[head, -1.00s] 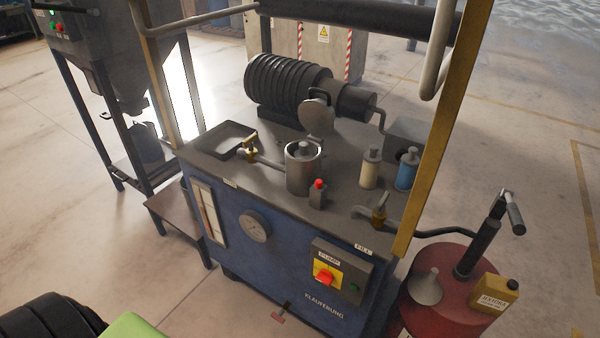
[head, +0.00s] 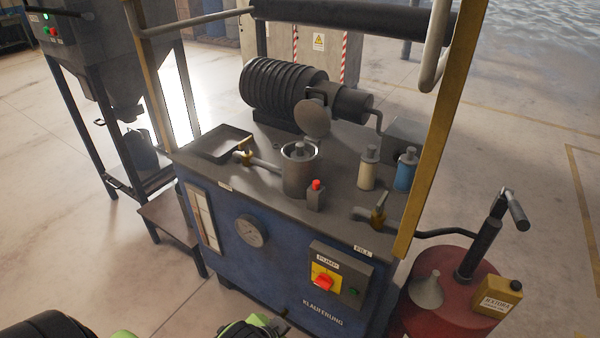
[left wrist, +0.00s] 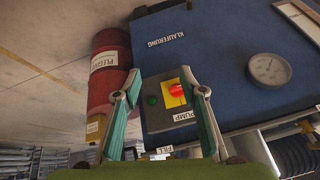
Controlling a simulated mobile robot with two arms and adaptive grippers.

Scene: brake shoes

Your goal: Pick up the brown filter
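No clearly brown filter shows. The closest match is a beige cylinder with a grey cap (head: 368,169), upright on the right part of the bench top. A blue cylinder of similar shape (head: 405,172) stands right beside it. My left gripper (head: 262,322) is only partly in view at the bottom edge of the head view, low in front of the bench and well away from the cylinders. In the left wrist view its two fingers (left wrist: 161,82) are spread apart with nothing between them; the bench front lies beyond, upside down. My right gripper is not in view.
An open metal canister (head: 298,172) and a red-topped block (head: 315,196) stand left of the beige cylinder. A brass valve (head: 379,214) is in front. A yellow post (head: 443,135) rises at the right. A red drum (head: 450,292) bears a yellow can (head: 497,298).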

